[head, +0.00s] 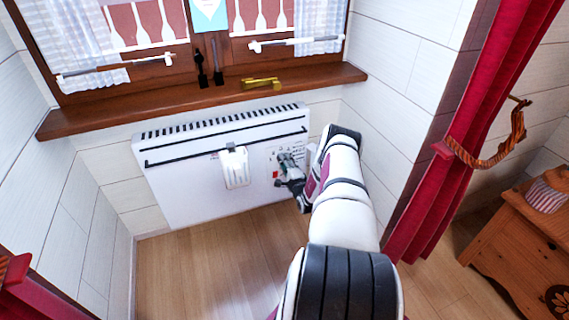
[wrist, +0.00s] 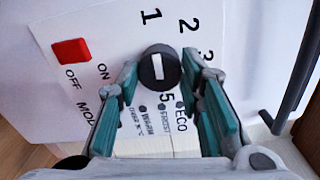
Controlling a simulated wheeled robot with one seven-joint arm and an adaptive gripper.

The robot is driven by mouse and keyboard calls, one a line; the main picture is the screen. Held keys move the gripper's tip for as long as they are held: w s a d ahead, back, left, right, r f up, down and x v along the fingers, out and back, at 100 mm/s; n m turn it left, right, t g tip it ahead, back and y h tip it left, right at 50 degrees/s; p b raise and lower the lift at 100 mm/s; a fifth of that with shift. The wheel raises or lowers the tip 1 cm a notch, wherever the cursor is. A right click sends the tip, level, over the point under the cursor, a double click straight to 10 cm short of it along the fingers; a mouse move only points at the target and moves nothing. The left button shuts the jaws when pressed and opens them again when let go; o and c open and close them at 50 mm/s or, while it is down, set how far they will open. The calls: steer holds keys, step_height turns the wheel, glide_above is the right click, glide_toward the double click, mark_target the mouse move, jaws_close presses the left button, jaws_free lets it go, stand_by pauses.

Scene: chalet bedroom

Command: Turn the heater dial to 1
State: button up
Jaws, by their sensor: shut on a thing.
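The white wall heater (head: 190,195) stands under the window sill. Its dial (wrist: 160,70) is a round black knob with a white line, set on the heater's printed panel. The line runs nearly upright in the wrist view, between the printed 1 (wrist: 151,17) above and the 5 (wrist: 166,97) below; I cannot tell which end is the pointer. My gripper (wrist: 161,68) is at the panel, one fingertip on each side of the dial, shut on it. In the head view my gripper (head: 287,172) covers the dial.
A red switch (wrist: 72,50) sits left of the dial, by the ON and OFF print. A white holder (head: 234,168) hangs on the heater's front. The sill (head: 120,113) juts out above. A red curtain (head: 460,140) and a wooden chest (head: 525,225) are at the right.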

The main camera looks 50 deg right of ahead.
stand_by(0.4)
steer(key=o, duration=1.2)
steer(key=shift+c, duration=0.2)
steer(key=v, duration=1.2)
